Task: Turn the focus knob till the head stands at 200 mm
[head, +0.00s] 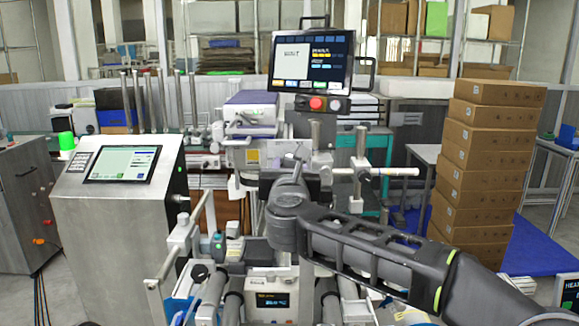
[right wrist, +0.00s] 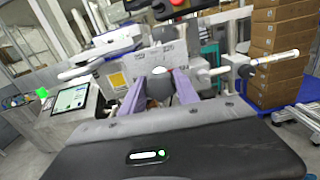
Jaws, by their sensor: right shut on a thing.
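The focus knob (right wrist: 160,88) is a dark, rounded knob with a pale top in the right wrist view. It sits in front of a pale upright plate (right wrist: 150,60) of the machine. My right gripper (right wrist: 159,82) has its two purple-grey fingers on either side of the knob and is shut on it. In the head view my right gripper (head: 292,168) reaches to the middle of the machine, and my own wrist hides the knob there. No height scale is readable, so I cannot tell where the head stands. My left gripper does not show.
A pale horizontal rod with a clamp (head: 392,171) sticks out to the right of my gripper. A tilted screen with a red button (head: 317,103) stands above. A steel cabinet with a touchscreen (head: 121,164) is at left, and stacked cardboard boxes (head: 484,155) are at right.

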